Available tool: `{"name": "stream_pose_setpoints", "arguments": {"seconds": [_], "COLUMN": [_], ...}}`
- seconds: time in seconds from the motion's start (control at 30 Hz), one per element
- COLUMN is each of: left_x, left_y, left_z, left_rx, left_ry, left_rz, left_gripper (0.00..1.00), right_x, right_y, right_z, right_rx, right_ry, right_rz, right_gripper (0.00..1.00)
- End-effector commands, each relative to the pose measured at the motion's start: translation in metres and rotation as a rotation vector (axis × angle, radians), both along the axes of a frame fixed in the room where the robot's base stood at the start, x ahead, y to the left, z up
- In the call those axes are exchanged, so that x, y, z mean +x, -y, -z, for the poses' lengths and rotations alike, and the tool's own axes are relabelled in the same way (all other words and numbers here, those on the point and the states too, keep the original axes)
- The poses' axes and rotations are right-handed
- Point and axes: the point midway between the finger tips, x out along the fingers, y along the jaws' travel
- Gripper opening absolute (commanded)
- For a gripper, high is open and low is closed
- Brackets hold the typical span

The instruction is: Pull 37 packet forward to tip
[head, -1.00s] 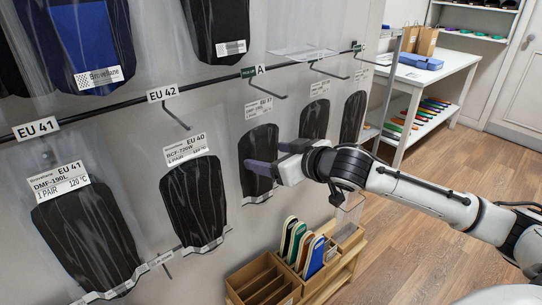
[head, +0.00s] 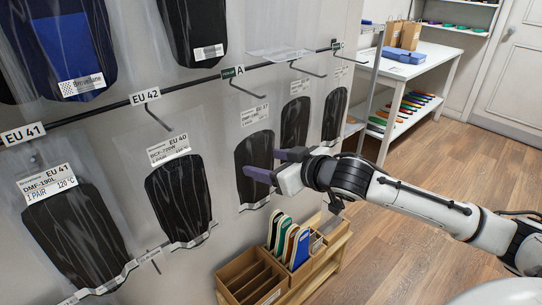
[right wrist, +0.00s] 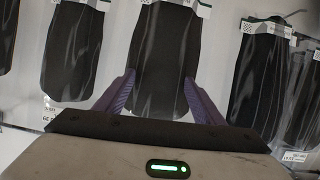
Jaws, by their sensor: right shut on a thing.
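The 37 packet (head: 254,160) is a clear bag with a dark insole and a white label on top. It hangs under a wire hook (head: 252,92) on the wall rail. My right gripper (head: 264,164) is shut on the packet's sides, one purple finger at each edge. In the right wrist view the dark insole (right wrist: 160,65) stands between the two fingers (right wrist: 160,98). The packet's top appears close to the hook's outer end; the exact contact is hidden. My left gripper is not in view.
The EU 40 packet (head: 180,200) hangs to the left and another dark packet (head: 295,122) close on the right. A wooden box with coloured insoles (head: 290,243) stands below. A white table (head: 440,65) is at the back right, with open floor in front.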

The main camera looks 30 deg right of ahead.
Motion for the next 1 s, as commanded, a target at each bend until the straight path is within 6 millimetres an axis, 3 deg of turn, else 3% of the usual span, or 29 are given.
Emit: {"name": "stream_pose_setpoints", "arguments": {"seconds": [0.4, 0.43, 0.57, 1.0], "left_x": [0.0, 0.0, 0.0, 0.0], "left_y": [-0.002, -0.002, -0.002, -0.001], "left_z": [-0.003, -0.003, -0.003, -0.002], "left_rx": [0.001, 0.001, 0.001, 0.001], "left_ry": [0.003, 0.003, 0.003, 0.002], "left_rz": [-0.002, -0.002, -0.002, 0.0], "left_gripper": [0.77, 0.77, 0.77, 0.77], "right_x": [-0.002, -0.002, -0.002, -0.011], "right_y": [-0.005, -0.005, -0.004, -0.003], "right_z": [-0.001, -0.001, -0.001, -0.003], "right_rx": [0.0, 0.0, 0.0, -0.001], "right_ry": [0.002, 0.002, 0.001, 0.0], "right_rz": [-0.011, -0.011, -0.01, -0.009], "right_gripper": [0.39, 0.64, 0.85, 0.85]}}
